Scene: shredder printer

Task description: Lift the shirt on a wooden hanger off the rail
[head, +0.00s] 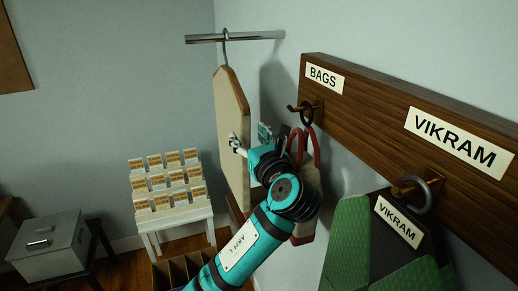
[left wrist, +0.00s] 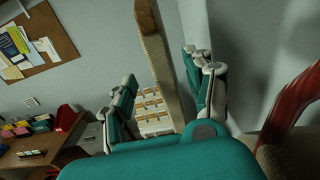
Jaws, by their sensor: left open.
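The shirt (head: 231,120) is a flat cream panel with a brown wooden hanger edge along its sloping top. Its metal hook (head: 225,48) is over the rail (head: 255,38), and it hangs upright. My left gripper (head: 251,141) is open at the shirt's near edge, below the hanger's shoulder. In the left wrist view, the shirt (left wrist: 157,60) shows edge-on between the two spread fingers of the gripper (left wrist: 165,88). I cannot tell whether either finger touches it. My right gripper is not in view.
A wooden board on the right wall bears hooks, a red-handled bag (head: 309,180) and a green garment (head: 350,240), close to my left arm. A white stand (head: 155,225) with several labelled cards and a grey metal box (head: 48,245) stand lower left.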

